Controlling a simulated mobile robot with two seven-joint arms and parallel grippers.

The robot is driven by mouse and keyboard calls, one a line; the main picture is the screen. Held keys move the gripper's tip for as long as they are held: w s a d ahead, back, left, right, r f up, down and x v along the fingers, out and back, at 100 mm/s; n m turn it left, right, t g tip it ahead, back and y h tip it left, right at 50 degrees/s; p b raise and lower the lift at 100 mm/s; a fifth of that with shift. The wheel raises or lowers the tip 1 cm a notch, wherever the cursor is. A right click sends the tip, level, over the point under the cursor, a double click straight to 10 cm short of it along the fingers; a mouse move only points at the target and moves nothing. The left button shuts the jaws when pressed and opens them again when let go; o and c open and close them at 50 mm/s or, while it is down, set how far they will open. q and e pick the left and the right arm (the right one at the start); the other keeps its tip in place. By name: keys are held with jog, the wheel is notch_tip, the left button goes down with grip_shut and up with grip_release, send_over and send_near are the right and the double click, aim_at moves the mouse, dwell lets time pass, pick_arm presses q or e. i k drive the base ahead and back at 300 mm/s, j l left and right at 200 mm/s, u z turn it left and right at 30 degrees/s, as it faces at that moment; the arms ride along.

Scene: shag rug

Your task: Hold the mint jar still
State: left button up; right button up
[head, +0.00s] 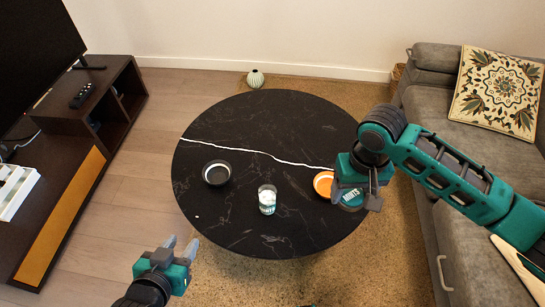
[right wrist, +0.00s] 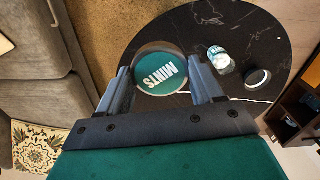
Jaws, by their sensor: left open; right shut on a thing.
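The mint jar (head: 349,199) has a round teal top lettered "MINTS" and is at the right side of the black table. Its top also shows in the right wrist view (right wrist: 160,74). My right gripper (head: 358,193) is shut on it, with one finger on each side. The jar's lower part is largely hidden, so I cannot tell if it touches the table. My left gripper (head: 181,249) is open and empty, apart from the table's front left edge.
The round black table (head: 240,130) also bears a clear glass jar with white contents (head: 267,200), a dark round bowl (head: 216,173) and an orange round dish or lid (head: 323,184) beside my right gripper. A grey sofa (head: 460,240) stands at right. The table's back is clear.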

aim_at(267, 192)
jog(key=k+j, duration=0.15)
jog(key=j, duration=0.2)
jog(key=k+j+z, duration=0.1)
jog(key=j, duration=0.25)
jog(key=k+j+z, duration=0.1)
jog(key=j, duration=0.3)
jog(key=j+z, duration=0.1)
jog(key=j, duration=0.3)
jog(key=j+z, duration=0.1)
jog(key=j, duration=0.3)
jog(key=i+j+z, duration=0.1)
jog(key=j, duration=0.25)
jog(key=i+j+z, duration=0.1)
jog(key=j, duration=0.3)
jog(key=i+j+z, duration=0.1)
jog(key=i+j, duration=0.2)
jog(key=i+j+z, duration=0.1)
jog(key=i+j, duration=0.3)
jog(key=i+j+z, duration=0.1)
jog(key=i+j, duration=0.3)
jog(key=j, duration=0.2)
